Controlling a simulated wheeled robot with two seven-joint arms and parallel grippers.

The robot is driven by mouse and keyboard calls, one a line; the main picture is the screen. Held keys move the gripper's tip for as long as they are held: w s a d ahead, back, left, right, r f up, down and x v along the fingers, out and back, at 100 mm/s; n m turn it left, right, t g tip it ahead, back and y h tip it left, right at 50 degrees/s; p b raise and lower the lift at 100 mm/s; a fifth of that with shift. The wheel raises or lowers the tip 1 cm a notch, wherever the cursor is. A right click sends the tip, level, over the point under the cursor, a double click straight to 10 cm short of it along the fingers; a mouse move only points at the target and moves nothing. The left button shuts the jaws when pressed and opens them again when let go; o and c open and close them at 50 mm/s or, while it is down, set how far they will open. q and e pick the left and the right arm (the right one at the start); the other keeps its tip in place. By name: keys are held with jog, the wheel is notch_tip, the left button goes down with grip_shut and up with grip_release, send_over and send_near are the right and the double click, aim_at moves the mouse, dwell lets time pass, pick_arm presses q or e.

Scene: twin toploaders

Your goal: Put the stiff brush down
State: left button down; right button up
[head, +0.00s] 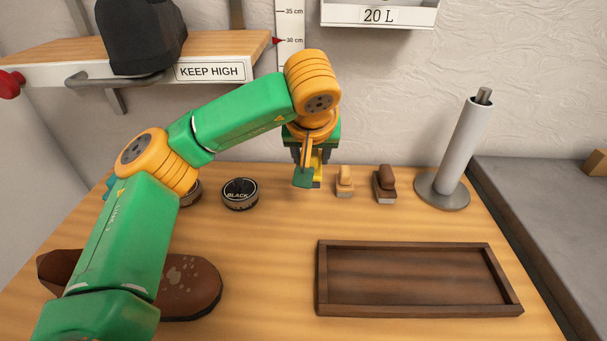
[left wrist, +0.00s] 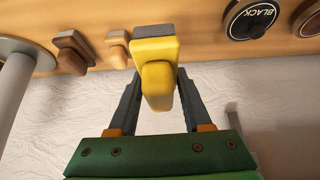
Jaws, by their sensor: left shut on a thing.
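The held brush (left wrist: 155,68) has a yellow body and knob and a dark grey bristle face. My left gripper (head: 307,172) is shut on its knob, with one finger on each side in the left wrist view (left wrist: 152,100). In the head view the brush (head: 317,167) is partly hidden by the gripper. It is low over the back of the wooden table (head: 270,260), left of two other brushes; I cannot tell whether it touches the table. My right gripper is not in view.
A tan brush (head: 344,181) and a dark brown brush (head: 384,184) stand close to the right. A black polish tin (head: 240,194) is left. An empty wooden tray (head: 420,309), a brown shoe (head: 190,288) and a grey post (head: 462,145) stand around. The table's middle is clear.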

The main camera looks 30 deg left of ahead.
pick_arm(q)
jog(key=w+a+f, duration=0.1)
jog(key=f, duration=0.1)
jog(key=w+a+f, duration=0.1)
jog(key=w+f, duration=0.1)
jog(key=w+a+f+p, duration=0.1)
jog(key=w+a+f, duration=0.1)
jog(key=shift+w+f, duration=0.1)
jog(key=shift+f, duration=0.2)
notch_tip(320, 180, down, 3)
jog(key=shift+a+r+p, duration=0.1)
jog(key=shift+p, duration=0.2)
jog(key=shift+w+f, duration=0.1)
jog(key=shift+f, duration=0.2)
jog(key=shift+f, duration=0.1)
jog(key=shift+c, duration=1.7)
grip_release()
